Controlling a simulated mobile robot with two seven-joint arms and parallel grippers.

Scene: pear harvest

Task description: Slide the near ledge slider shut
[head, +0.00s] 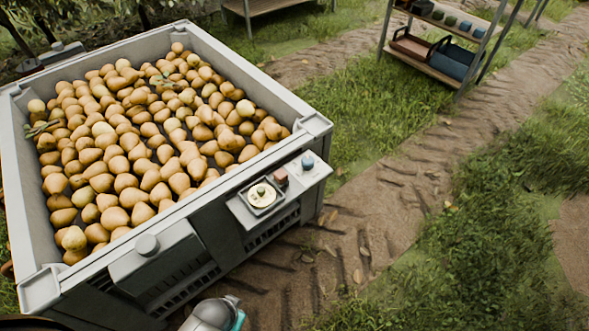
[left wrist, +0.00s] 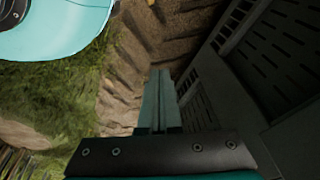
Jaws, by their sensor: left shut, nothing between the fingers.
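A grey slider (head: 160,262) with a round knob (head: 147,245) sits on the near side of the big pear bin, left of the ledge. A dark panel (head: 217,222) shows between the slider and the open ledge (head: 240,211). On the ledge are a pale dish (head: 262,196) with a small green item, a pinkish block (head: 281,177) and a blue item (head: 307,162). My left gripper (left wrist: 158,75) shows in the left wrist view, its fingers together and empty, beside the bin's dark slotted wall (left wrist: 265,70). It appears apart from the slider. My right gripper is not in view.
The grey bin (head: 262,88) is full of pears. A shelf rack (head: 430,62) with crates stands at the back right. The dirt track (head: 375,200) right of the bin is clear.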

